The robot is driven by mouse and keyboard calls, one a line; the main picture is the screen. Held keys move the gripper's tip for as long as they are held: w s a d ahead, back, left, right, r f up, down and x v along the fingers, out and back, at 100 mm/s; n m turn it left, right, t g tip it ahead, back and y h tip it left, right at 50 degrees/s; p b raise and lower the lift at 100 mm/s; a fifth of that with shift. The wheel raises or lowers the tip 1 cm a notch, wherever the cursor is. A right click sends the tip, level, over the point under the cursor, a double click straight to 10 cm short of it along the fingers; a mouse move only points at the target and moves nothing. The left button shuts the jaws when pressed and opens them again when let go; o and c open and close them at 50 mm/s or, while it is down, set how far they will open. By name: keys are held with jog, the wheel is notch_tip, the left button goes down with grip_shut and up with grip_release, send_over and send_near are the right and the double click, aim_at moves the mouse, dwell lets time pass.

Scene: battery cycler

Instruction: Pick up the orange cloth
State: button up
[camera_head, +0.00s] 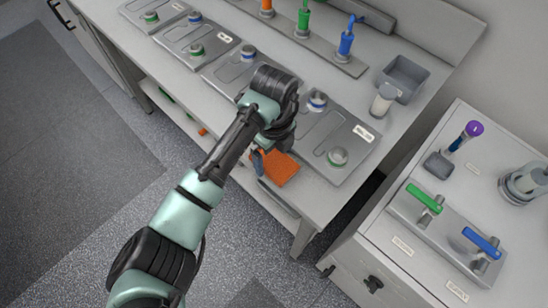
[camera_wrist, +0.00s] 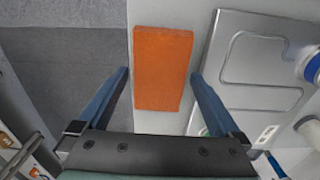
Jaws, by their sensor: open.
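The orange cloth (camera_head: 281,169) lies flat near the front edge of the grey bench, partly hidden behind my gripper in the head view. In the wrist view the cloth (camera_wrist: 162,68) is a plain orange rectangle on the light bench top, beside a metal plate. My gripper (camera_wrist: 160,80) is open, with one blue finger to the left of the cloth and the other to its right. The cloth lies between the fingers in the picture; I cannot tell how high the fingertips are above the bench. In the head view my gripper (camera_head: 262,165) is mostly hidden by the wrist.
A metal plate (camera_head: 350,140) with round fittings lies right of the cloth. A grey bin (camera_head: 405,75) and a white jar (camera_head: 382,100) stand at the bench's back right. A cabinet (camera_head: 385,245) with green and blue valve handles stands to the right, across a gap.

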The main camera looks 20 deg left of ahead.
aim_at(273, 160)
jog(key=c, duration=1.1)
notch_tip(273, 160, up, 10)
jog(key=shift+b, duration=0.4)
jog(key=o, duration=0.7)
jog(key=c, duration=0.5)
jog(key=shift+s+f, duration=0.1)
